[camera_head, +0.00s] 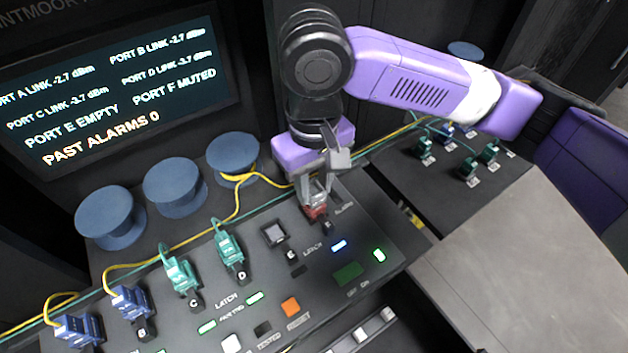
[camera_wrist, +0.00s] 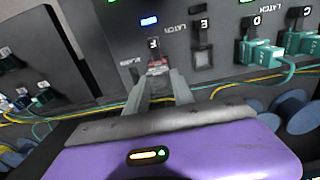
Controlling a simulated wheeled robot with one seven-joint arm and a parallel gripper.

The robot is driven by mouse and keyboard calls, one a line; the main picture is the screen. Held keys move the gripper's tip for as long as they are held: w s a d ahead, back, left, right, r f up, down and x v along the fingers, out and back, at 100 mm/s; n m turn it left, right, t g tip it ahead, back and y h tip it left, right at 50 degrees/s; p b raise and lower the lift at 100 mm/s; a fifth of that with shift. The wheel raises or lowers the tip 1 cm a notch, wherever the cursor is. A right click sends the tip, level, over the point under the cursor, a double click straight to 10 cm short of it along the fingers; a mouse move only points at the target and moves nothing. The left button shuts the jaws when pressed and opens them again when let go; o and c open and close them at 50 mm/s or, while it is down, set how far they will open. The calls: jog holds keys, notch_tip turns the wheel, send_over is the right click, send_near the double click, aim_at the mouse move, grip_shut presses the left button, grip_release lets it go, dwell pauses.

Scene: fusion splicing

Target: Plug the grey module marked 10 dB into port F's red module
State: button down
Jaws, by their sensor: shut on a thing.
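The red module (camera_head: 316,212) stands in port F at the right end of the panel, and it also shows in the wrist view (camera_wrist: 157,65). My gripper (camera_head: 317,193) is directly above it, pointing down. Its fingers (camera_wrist: 161,82) are shut on a small grey piece, which looks like the grey module (camera_head: 319,186). The fingers mostly hide the piece, and no 10 dB mark can be read. The grey piece is in line with the red module's top; I cannot tell whether it is seated in it.
Port E (camera_head: 274,234) is empty. Teal modules (camera_head: 230,250) stand in C and D, blue ones (camera_head: 130,302) in A and B. Yellow cables run behind. The screen (camera_head: 120,90) reads PORT F MUTED, PAST ALARMS 0. More modules sit on the right-hand surface (camera_head: 400,180).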

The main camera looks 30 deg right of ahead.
jog(key=shift+f, duration=0.55)
dwell(0.4)
jog(key=c, duration=1)
grip_release()
notch_tip(320, 180, up, 8)
jog(key=shift+f, duration=0.1)
